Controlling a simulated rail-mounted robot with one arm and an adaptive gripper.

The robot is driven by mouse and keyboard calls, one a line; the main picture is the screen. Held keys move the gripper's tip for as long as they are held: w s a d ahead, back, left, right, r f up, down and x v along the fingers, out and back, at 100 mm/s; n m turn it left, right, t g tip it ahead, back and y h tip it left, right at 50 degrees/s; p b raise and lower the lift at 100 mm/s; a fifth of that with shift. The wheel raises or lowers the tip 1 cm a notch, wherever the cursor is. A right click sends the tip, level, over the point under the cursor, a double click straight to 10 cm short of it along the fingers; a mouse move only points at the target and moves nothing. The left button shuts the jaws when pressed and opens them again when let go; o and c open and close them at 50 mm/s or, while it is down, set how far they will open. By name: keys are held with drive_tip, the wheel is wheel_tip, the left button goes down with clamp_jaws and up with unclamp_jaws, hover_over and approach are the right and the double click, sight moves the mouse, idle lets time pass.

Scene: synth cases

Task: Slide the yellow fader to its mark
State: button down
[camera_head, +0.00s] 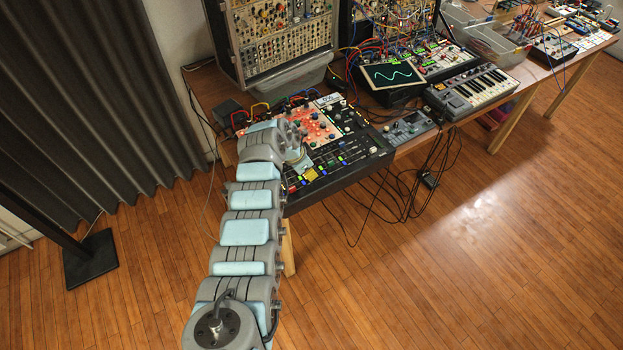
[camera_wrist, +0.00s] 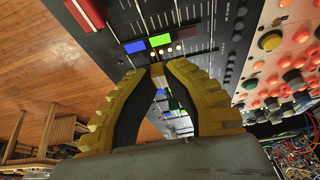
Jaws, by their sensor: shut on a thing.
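The mixer panel (camera_head: 362,166) is black with rows of slider slots and coloured caps, at the table's front edge. In the wrist view, my gripper (camera_wrist: 157,70) has yellow ribbed fingers that converge at their tips. The tips are shut on a small tan-yellow piece (camera_wrist: 157,76), which appears to be the yellow fader's cap, mostly hidden by the fingers. In the head view my gripper (camera_head: 311,174) is down at the panel's front left part. I cannot make out the fader's mark.
A blue cap (camera_wrist: 134,46) and a green cap (camera_wrist: 160,40) sit just beyond my fingertips. Round knobs (camera_wrist: 271,40) stand on the adjoining orange-white panel. A small keyboard (camera_head: 472,92) and a screen (camera_head: 393,74) are to the right. Cables hang below the table edge.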

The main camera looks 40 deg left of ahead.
drive_tip(key=shift+f, duration=0.1)
drive_tip(key=c, duration=1.1)
unclamp_jaws()
drive_tip(key=shift+v, duration=6.05)
drive_tip(key=shift+a, duration=0.1)
